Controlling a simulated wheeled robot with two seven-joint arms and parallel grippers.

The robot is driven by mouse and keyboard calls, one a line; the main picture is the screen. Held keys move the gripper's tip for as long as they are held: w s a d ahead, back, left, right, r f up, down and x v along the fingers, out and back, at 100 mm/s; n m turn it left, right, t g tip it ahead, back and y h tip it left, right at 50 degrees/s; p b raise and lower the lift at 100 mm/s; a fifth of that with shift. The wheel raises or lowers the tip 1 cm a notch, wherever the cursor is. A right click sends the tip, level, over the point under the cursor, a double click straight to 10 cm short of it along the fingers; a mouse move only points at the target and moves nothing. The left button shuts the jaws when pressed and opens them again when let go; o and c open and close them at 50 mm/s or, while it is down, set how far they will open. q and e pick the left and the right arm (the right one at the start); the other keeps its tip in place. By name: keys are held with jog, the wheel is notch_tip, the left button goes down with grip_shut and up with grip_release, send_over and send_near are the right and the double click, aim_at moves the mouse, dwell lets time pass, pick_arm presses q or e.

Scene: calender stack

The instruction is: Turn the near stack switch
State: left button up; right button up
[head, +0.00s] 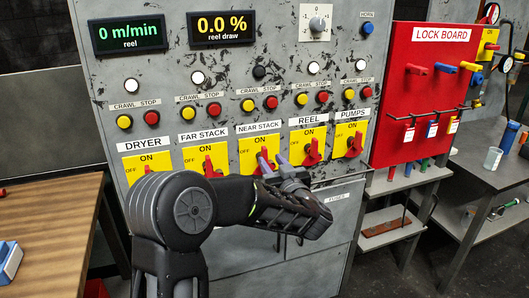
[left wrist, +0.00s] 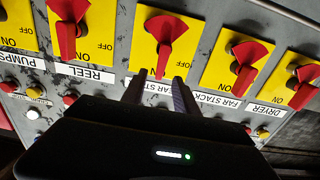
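The near stack switch (head: 262,155) is a red handle on a yellow ON/OFF plate below the NEAR STACK label (head: 259,128). My left gripper (head: 273,158) is in front of it and partly covers it. The left wrist view is upside down and shows the near stack handle (left wrist: 164,42) with its narrow end towards the ON side, a little slanted. There the left gripper's fingers (left wrist: 159,78) are apart, one on each side of that narrow end. I cannot tell whether they touch it. My right gripper is in neither view.
The far stack switch (head: 208,163) and the reel switch (head: 312,150) stand close on either side. Crawl and stop buttons (head: 270,103) sit above. A red lock board (head: 425,90) is on the right, and a wooden table (head: 45,235) on the left.

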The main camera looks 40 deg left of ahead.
aim_at(266, 154)
pick_arm(q)
jog(key=p+x, duration=0.1)
jog(key=x, duration=0.5)
jog(key=shift+w+a, duration=0.15)
jog(key=shift+a, duration=0.05)
grip_shut()
dwell(0.4)
